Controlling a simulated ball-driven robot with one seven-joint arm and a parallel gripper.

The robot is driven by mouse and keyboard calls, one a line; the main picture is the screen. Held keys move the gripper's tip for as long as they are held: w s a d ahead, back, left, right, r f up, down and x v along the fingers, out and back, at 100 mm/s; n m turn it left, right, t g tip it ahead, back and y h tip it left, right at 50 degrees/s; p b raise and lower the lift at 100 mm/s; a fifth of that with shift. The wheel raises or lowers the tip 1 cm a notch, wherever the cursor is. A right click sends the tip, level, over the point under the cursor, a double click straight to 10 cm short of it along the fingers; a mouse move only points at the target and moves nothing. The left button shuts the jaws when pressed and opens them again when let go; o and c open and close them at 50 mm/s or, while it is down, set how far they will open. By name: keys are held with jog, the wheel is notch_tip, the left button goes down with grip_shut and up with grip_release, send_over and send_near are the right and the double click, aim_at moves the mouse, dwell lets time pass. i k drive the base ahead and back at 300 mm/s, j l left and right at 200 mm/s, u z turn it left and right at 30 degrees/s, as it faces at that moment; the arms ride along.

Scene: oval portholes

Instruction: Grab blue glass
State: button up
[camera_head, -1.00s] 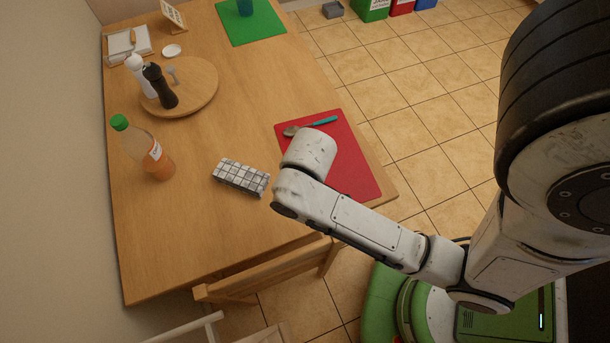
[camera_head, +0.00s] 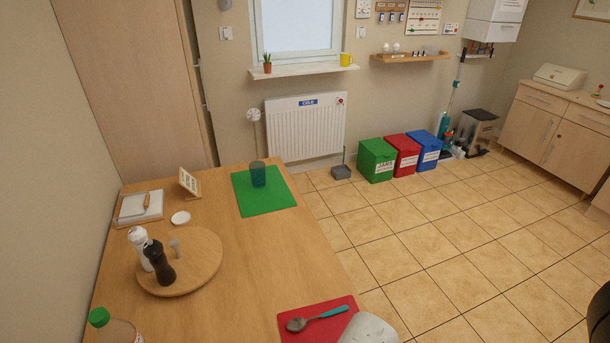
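The blue glass (camera_head: 258,174) stands upright on a green placemat (camera_head: 282,196) at the far end of the wooden table. It is teal-blue and nothing touches it. Part of my arm shows at the bottom edge, over the red placemat, well short of the glass. My gripper's fingers are not in view.
A round board (camera_head: 208,262) holds white and black mills. A bottle (camera_head: 112,328) stands near left. A radiator (camera_head: 306,128) is behind the table. The tiled floor (camera_head: 440,240) at right is clear.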

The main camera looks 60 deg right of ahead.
aim_at(257, 168)
jog(key=z, duration=0.9)
jog(key=k, duration=0.55)
jog(key=k+u, duration=0.35)
jog(key=k+j+u, duration=0.1)
jog(key=u, duration=0.25)
jog(key=k+j+u, duration=0.15)
jog(key=u, duration=0.15)
jog(key=i+l+u, duration=0.15)
jog(key=l+u, duration=0.15)
jog(key=i+l+u, duration=0.1)
jog(key=l+u, duration=0.2)
jog(key=l, duration=0.25)
jog(key=i+l+u, duration=0.1)
jog(key=l+u, duration=0.25)
jog(key=i+l, duration=0.1)
jog(key=l, duration=1.2)
jog(key=i+l, duration=0.15)
jog(key=l, duration=0.45)
jog(key=i+l, duration=0.1)
jog(key=l, duration=1.2)
jog(key=i+l, duration=0.15)
jog(key=l, duration=0.5)
